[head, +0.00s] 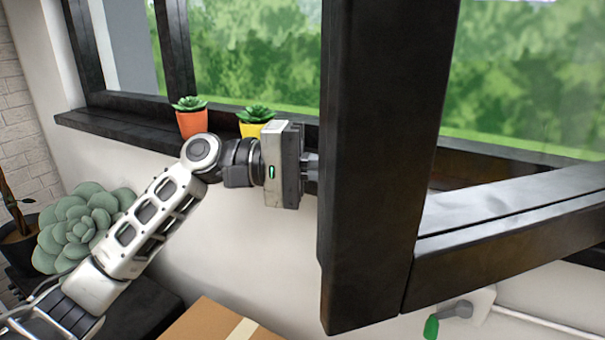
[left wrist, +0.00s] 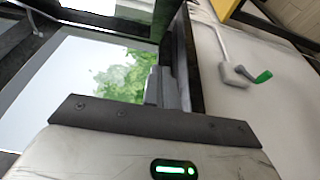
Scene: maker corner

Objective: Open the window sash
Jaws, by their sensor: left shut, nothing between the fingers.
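The window sash (head: 375,150) is a dark frame standing swung out from the window into the room, with its near upright large in the head view. Its bottom rail (head: 510,235) runs off to the right. My left gripper (head: 312,168) is at the left side of that upright, with shut, empty fingers. The fingertips meet the upright's edge in the picture and may be partly hidden behind it; I cannot tell if they touch it. In the left wrist view the shut fingers (left wrist: 162,88) show beside a dark frame bar (left wrist: 188,65). My right gripper is not in view.
Succulents in an orange pot (head: 191,122) and a yellow pot (head: 252,128) stand on the dark sill, close to my left wrist. A large succulent (head: 80,225) is at left. A cardboard box (head: 215,322) is below. A green-handled lever (head: 432,326) is on the wall.

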